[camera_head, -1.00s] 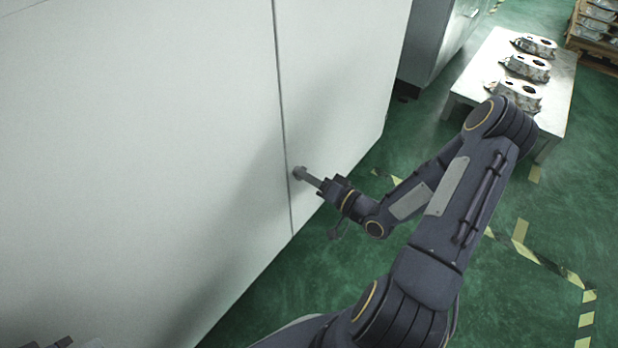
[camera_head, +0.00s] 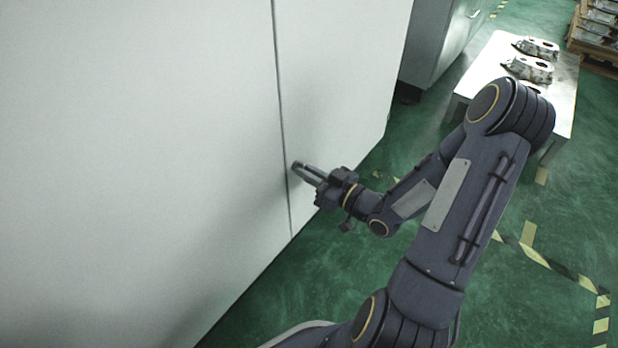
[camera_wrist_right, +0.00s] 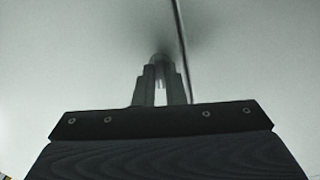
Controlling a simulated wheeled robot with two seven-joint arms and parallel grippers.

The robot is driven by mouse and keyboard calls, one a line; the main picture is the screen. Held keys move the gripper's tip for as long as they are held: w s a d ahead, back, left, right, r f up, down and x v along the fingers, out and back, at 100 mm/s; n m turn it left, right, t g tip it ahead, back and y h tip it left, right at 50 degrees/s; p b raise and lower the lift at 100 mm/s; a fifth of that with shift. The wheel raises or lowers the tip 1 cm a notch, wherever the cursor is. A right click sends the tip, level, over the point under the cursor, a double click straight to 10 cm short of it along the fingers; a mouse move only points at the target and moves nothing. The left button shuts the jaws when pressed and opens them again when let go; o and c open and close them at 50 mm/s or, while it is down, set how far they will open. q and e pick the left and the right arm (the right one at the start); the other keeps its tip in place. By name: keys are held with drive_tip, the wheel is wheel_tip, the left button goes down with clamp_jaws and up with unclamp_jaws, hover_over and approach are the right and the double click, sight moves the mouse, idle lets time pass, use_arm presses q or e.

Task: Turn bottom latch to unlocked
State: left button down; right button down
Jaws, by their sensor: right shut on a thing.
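The bottom latch is a small knob on the pale cabinet door, just right of the vertical door seam. In the head view my right gripper (camera_head: 306,172) reaches it from the right, with its fingertips at the door face, and hides most of it. In the right wrist view the latch (camera_wrist_right: 160,58) shows as a small rounded grey end between the fingertips, beside the dark seam. My right gripper (camera_wrist_right: 160,82) is shut on the latch there. The latch's turn angle is hard to tell. My left gripper is out of view.
The large pale cabinet (camera_head: 140,150) fills the left. A light table (camera_head: 500,58) with metal castings (camera_head: 530,68) stands at the back right, partly behind my right arm. A pallet of castings (camera_head: 600,30) is beyond it. Green floor with striped tape (camera_head: 545,262) lies open at right.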

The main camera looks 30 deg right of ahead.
drive_tip(key=shift+n+b, duration=0.65)
drive_tip(key=shift+n, duration=0.25)
drive_tip(key=c, duration=1.5)
unclamp_jaws()
drive_tip(key=p+v, duration=0.2)
drive_tip(key=v, duration=0.6)
drive_tip(key=shift+w, duration=0.15)
